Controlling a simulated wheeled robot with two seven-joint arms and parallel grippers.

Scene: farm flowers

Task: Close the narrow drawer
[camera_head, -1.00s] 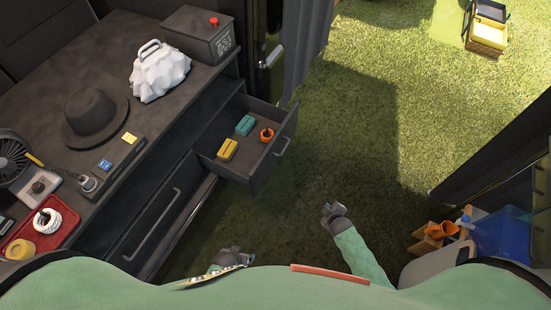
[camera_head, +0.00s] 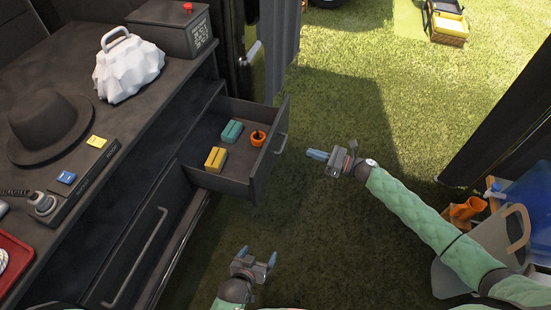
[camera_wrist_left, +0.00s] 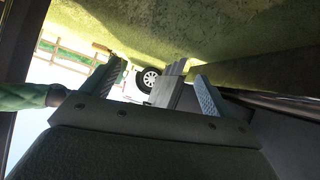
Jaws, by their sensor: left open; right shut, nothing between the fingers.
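The narrow drawer (camera_head: 222,184) is pulled out from the dark cabinet, in the middle of the head view. It holds a yellow block (camera_head: 215,160), a teal block (camera_head: 232,132) and an orange ring-shaped item (camera_head: 258,138). Its handle (camera_head: 282,144) is on the front panel, facing right. My right gripper (camera_head: 318,155) is shut and empty, a short way to the right of the drawer front and apart from it. My left gripper (camera_head: 257,262) is open and empty, below the drawer in the picture. In the left wrist view its two fingers (camera_wrist_left: 160,90) are spread.
Grass (camera_head: 345,100) is open to the right. A grey container (camera_head: 480,250) is at the lower right.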

